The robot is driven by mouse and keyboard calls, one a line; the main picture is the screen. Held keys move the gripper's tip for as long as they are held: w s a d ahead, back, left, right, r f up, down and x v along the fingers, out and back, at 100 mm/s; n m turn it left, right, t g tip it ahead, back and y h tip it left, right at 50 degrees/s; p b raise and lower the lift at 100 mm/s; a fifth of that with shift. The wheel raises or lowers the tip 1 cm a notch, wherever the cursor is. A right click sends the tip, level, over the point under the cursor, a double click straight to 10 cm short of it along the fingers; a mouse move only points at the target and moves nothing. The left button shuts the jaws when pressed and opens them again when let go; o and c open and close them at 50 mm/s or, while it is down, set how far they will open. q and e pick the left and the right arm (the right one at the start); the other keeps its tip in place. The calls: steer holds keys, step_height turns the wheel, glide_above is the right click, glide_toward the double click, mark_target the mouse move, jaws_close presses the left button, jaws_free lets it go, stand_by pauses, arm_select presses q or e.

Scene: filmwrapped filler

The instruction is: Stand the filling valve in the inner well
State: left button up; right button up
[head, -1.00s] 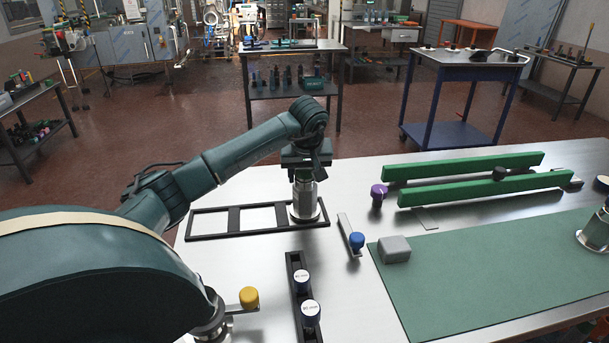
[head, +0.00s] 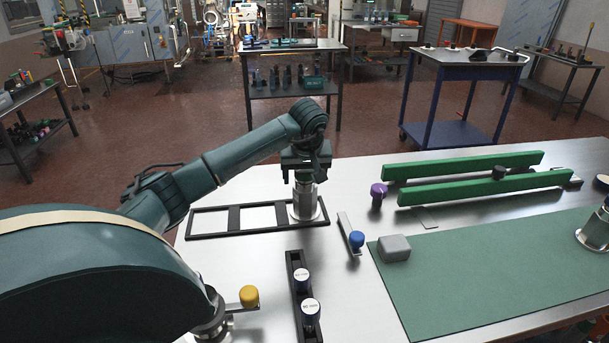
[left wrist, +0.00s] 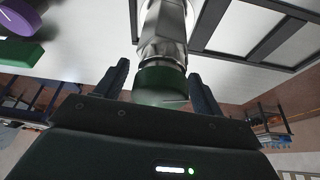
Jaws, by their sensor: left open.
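The filling valve (head: 304,204) is a silver metal cylinder with a green top and a wide round foot. It stands upright in the right-end well of the black three-well frame (head: 237,233). My left gripper (head: 305,174) is open, directly above and around the valve's top. In the left wrist view the valve (left wrist: 163,35) shows its green cap between the two spread fingers of the gripper (left wrist: 158,72). Whether a finger touches the cap I cannot tell. The frame's other two wells look empty. My right gripper is not in view.
A blue-knobbed bracket (head: 356,240) and a grey block (head: 394,248) stand right of the frame. A black rack with two white-topped knobs (head: 302,280) is in front. Green rails (head: 470,190), a purple knob (head: 378,191) and a green mat (head: 480,265) lie further right.

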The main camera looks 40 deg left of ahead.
arm_select(q)
steer(key=v, duration=1.2)
steer(key=shift+w, duration=0.1)
